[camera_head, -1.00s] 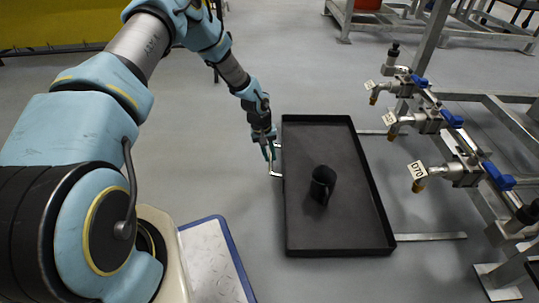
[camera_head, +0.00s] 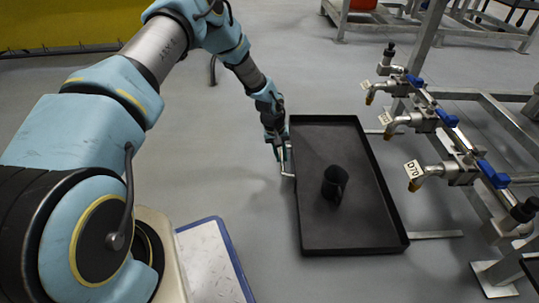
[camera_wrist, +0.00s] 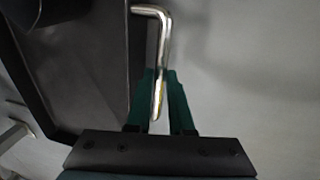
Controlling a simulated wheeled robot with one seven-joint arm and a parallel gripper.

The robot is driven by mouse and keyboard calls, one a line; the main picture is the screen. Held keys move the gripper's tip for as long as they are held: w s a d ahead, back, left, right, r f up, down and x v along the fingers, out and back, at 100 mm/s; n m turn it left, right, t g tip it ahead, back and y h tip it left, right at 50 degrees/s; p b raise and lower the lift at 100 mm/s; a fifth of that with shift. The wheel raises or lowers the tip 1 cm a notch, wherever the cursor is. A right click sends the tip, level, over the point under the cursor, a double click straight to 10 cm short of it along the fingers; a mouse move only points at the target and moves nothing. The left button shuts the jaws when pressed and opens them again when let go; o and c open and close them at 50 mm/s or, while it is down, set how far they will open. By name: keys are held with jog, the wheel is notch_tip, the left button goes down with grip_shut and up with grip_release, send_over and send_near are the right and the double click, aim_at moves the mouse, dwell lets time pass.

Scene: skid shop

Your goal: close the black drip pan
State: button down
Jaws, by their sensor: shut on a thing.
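The black drip pan (camera_head: 375,240) is a shallow rectangular tray out on rails, to the left of the valve stand. A metal handle (camera_wrist: 165,30) sticks out from its left side. My gripper (camera_head: 283,160) is at this handle. In the wrist view, the green fingers of my gripper (camera_wrist: 160,105) are shut on the silver handle, one on each side of it. The pan's side wall (camera_wrist: 115,60) lies just left of the fingers there.
A black mug (camera_head: 334,184) stands in the pan. Taps with blue levers and tags, one the D70 tap (camera_head: 440,172), stand to the right above the rails. A rail (camera_head: 436,235) shows right of the pan.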

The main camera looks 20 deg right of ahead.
jog(key=s+d+b, duration=0.1)
jog(key=s+d, duration=0.3)
jog(key=d, duration=0.5)
jog(key=s+d+b, duration=0.2)
jog(key=s+d, duration=0.3)
jog(key=d, duration=0.5)
jog(key=shift+d, duration=0.15)
jog(key=shift+d+r, duration=0.1)
jog(key=c, duration=1.1)
grip_release()
jog(key=shift+s, duration=0.1)
jog(key=o, duration=0.3)
notch_tip(320, 180, up, 10)
jog(key=w+a+p, duration=0.1)
jog(key=a+p, duration=0.1)
jog(key=p, duration=0.2)
jog(key=shift+r+p, duration=0.25)
jog(key=shift+p, duration=0.05)
